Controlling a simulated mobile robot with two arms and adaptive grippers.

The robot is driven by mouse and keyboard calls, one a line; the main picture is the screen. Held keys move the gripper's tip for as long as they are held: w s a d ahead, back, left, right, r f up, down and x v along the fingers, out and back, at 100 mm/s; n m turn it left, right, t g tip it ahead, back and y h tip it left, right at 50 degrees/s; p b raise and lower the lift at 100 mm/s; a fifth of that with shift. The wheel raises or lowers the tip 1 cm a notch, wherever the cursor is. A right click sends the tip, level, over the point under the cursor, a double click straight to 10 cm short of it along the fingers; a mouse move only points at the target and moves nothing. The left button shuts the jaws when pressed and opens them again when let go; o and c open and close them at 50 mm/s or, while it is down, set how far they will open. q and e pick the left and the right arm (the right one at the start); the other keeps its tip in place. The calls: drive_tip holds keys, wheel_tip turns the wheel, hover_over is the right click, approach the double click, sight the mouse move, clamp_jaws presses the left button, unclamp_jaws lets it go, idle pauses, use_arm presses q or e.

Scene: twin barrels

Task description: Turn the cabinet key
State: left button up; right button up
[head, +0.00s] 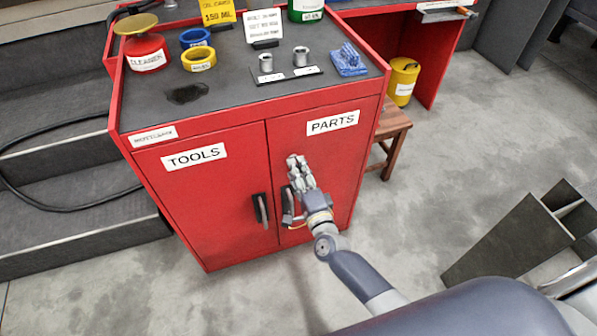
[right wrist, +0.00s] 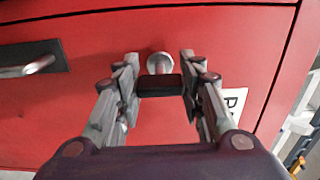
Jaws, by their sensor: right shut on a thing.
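The red cabinet (head: 235,215) has two closed doors, one labelled TOOLS (head: 194,157) and one labelled PARTS (head: 332,122). My right gripper (head: 296,165) is at the PARTS door, below its label. In the right wrist view my right gripper (right wrist: 160,78) is shut on the dark key (right wrist: 160,87), with one finger on each side of it. A round silver lock (right wrist: 159,63) shows on the red door just beyond the key. In the head view the gripper hides the key and lock. My left gripper is not in view.
Door handles stand near the middle seam, one on the TOOLS door (head: 262,210); a handle also shows in the wrist view (right wrist: 32,67). Bottles, tape rolls and a blue cloth (head: 348,60) sit on top. A wooden stool (head: 393,125) stands at the right.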

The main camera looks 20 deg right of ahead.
drive_tip(key=o, duration=1.1)
drive_tip(key=s, duration=1.2)
drive_tip(key=shift+d, duration=0.2)
